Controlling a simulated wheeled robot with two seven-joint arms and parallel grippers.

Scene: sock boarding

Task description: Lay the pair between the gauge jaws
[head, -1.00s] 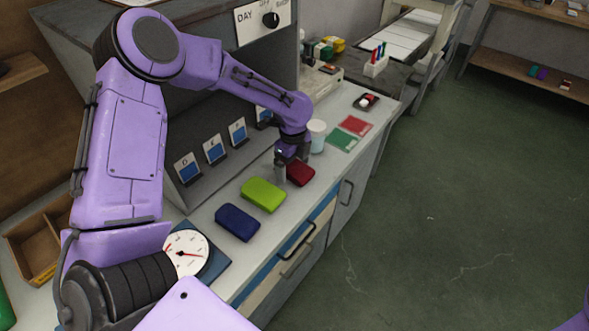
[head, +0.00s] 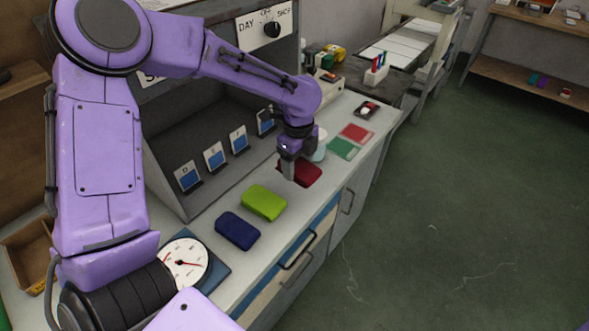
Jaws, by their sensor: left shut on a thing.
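A dark red folded pair (head: 309,172) is at the far end of a row of three on the counter, partly hidden behind my left gripper. My left gripper (head: 288,176) points down and is shut on the dark red pair at its near side. A lime green pair (head: 264,203) and a dark blue pair (head: 238,231) lie flat on the counter, nearer to me. A white dial (head: 187,262) with a red needle sits on a blue base at the near end. I cannot make out gauge jaws. My right gripper is not in view.
A grey rack with blue-marked cards (head: 214,157) stands along the left of the counter (head: 218,280). Green (head: 343,148) and red (head: 356,133) mats lie farther back. Drawer handles stick out at the front.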

